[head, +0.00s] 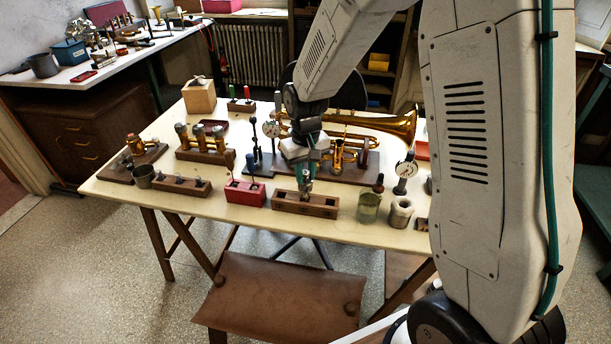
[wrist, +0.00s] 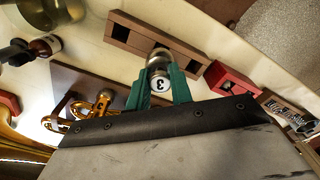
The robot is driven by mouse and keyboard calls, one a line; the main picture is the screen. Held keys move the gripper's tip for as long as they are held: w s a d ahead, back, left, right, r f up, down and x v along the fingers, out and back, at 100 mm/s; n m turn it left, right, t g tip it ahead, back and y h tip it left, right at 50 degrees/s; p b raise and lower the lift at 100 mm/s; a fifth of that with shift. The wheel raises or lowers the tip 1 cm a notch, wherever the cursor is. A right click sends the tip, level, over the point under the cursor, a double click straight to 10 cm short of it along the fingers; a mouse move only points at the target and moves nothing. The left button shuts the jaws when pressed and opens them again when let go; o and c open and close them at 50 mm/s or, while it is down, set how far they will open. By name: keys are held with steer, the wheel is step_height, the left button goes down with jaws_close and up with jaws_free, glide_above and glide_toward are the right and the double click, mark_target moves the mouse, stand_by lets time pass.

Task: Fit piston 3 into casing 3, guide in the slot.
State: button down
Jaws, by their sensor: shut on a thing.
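My gripper (head: 306,172) points down over the front of the table. In the wrist view its green fingers (wrist: 160,78) are shut on piston 3 (wrist: 159,62), a silver cylinder whose white cap reads "3". The piston (head: 305,184) is over the middle of a brown wooden block (head: 325,208); its lower end meets the block in view, but I cannot tell whether it sits inside. The brass horn (head: 390,122) lies on a wooden stand behind my gripper, with upright brass tubes (head: 338,158). I cannot tell which is casing 3, and no guide or slot is readable.
A red block (head: 245,192) stands left of the brown block. Brass cylinders on a wooden base (head: 205,155) stand left. A stool (head: 280,295) is in front.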

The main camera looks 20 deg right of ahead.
steer(key=shift+r, duration=4.05)
